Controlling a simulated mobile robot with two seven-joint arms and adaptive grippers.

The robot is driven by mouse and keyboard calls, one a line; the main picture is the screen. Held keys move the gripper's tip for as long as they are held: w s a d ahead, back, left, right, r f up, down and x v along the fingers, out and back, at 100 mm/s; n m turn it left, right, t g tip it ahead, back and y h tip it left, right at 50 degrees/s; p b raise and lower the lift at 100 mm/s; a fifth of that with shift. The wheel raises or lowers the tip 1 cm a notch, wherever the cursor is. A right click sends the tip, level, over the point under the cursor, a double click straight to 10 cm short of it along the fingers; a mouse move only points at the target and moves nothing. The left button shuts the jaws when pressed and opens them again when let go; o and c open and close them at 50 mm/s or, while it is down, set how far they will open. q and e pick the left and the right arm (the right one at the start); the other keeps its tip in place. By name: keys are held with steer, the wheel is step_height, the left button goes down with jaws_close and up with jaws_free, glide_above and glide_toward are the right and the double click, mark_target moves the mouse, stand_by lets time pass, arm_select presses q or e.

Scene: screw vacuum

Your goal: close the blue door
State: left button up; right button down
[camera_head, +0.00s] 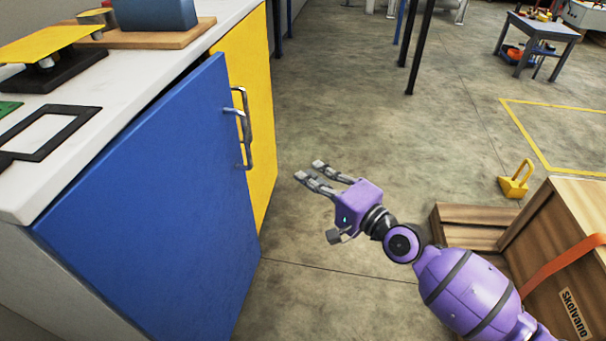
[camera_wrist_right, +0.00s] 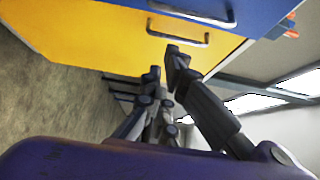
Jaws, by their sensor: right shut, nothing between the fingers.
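The blue door (camera_head: 150,205) is on the front of the white-topped cabinet at the left of the head view. It stands ajar, with a dark gap between its top edge and the counter. Its metal handle (camera_head: 246,145) is near its right edge. The blue door also shows at the top of the right wrist view (camera_wrist_right: 262,12). My right gripper (camera_head: 308,175) is shut and empty, to the right of the door and handle, apart from both. It also shows in the right wrist view (camera_wrist_right: 162,64). My left gripper is not in view.
A yellow door (camera_head: 258,70) with its own handle is beside the blue door. The white counter (camera_head: 150,65) holds several items. A wooden crate (camera_head: 560,235) stands at the lower right, near my right arm. Concrete floor (camera_head: 340,110) is clear beyond the gripper.

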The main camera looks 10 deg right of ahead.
steer(key=w+a+p, duration=0.1)
steer(key=w+a, duration=0.6)
steer(key=a, duration=0.1)
steer(key=shift+w+a, duration=0.2)
steer(key=shift+a, duration=0.05)
steer(key=shift+n+g+y, duration=0.6)
steer(key=shift+y, duration=0.2)
steer(key=w+a+b, duration=0.1)
steer(key=a+b, duration=0.1)
steer(key=w+a+b, duration=0.1)
steer(key=b, duration=0.1)
steer(key=shift+w+a+f, duration=0.1)
steer(key=shift+w+a, duration=0.1)
steer(key=shift+a, duration=0.2)
